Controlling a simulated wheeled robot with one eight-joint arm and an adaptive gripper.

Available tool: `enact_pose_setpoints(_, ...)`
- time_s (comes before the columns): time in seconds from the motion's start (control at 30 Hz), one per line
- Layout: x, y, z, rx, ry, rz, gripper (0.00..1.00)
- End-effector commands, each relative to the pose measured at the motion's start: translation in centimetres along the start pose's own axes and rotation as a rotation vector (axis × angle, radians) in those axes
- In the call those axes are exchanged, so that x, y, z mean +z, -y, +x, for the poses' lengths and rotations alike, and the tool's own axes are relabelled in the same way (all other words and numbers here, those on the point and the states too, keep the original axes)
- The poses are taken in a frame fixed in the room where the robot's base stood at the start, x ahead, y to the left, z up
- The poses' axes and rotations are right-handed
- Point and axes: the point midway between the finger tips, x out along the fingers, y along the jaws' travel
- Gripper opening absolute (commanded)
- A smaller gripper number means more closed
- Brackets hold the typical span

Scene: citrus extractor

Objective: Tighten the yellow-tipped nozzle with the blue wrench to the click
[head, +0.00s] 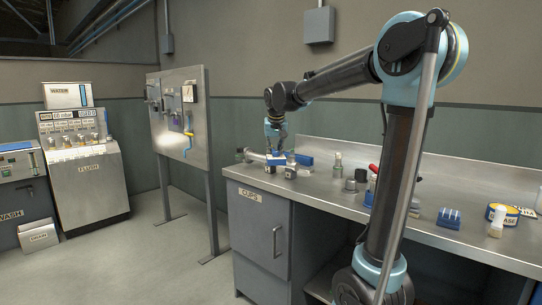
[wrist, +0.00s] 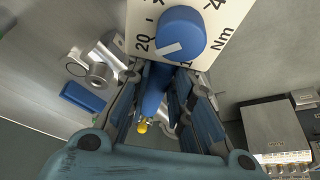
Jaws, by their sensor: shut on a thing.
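My gripper (head: 275,143) is low over the near left corner of the metal bench. In the wrist view its fingers (wrist: 157,105) are shut on a blue bar, which I take as the blue wrench (wrist: 154,90). A white plate (wrist: 137,38) marked in Nm, with a blue knob (wrist: 181,33) and white pointer, shows just past the fingertips. I cannot tell whether it is joined to the wrench. A small yellow tip (wrist: 143,127), apparently the nozzle's, shows between the fingers. Its body is mostly hidden.
A silver cylindrical fitting (wrist: 97,73) and a blue block (wrist: 83,97) lie close by. Bottles and a blue rack (head: 448,218) stand farther right on the bench (head: 330,200). Open floor lies between.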

Motion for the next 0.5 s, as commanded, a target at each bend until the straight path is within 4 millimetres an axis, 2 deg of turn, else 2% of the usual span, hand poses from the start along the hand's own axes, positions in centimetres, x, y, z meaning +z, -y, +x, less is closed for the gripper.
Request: enact_pose_setpoints(0.5, -0.20, -0.67, 0.00, -0.013, -0.004, -0.032, 0.00)
